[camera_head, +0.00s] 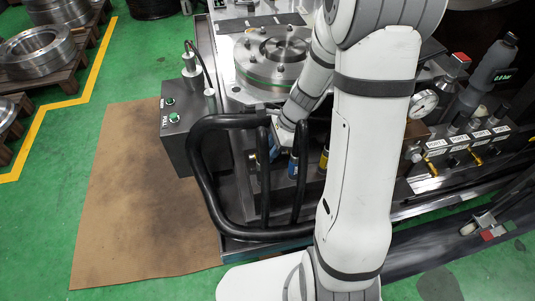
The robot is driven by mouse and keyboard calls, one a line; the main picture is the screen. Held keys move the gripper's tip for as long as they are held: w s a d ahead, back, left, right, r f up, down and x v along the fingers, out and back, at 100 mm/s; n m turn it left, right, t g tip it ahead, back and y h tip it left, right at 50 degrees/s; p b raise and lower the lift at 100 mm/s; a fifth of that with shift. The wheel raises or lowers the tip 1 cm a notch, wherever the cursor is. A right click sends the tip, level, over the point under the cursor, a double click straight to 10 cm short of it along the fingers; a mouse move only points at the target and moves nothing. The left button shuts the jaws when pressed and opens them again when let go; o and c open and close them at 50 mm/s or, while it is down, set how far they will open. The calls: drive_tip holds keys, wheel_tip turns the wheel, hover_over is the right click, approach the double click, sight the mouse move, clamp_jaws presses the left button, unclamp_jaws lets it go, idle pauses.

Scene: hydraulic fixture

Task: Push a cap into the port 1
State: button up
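My white arm comes down through the middle of the view. Its end, with my gripper (274,152), is low behind the black bent bars and is largely hidden, so its fingers and anything between them cannot be made out. Close to it stand small cylinders, one blue (293,165) and one yellow (323,159); these may be caps. At the right, a row of labelled ports (461,142) runs along the metal fixture, with brass fittings (431,166) in front.
Black bent bars (208,185) curve around my gripper's area. A grey control box (178,122) with green buttons stands left. A round flanged part (271,60) is behind. A pressure gauge (423,104) and a bottle-like grey tool (492,70) are right. Brown floor sheet (140,200) is clear.

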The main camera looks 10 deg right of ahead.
drive_tip(key=shift+r, duration=0.15)
drive_tip(key=shift+r+p, duration=2.4)
drive_tip(key=shift+p, duration=0.05)
drive_tip(key=o, duration=0.5)
drive_tip(key=c, duration=0.5)
drive_tip(key=shift+o, duration=0.2)
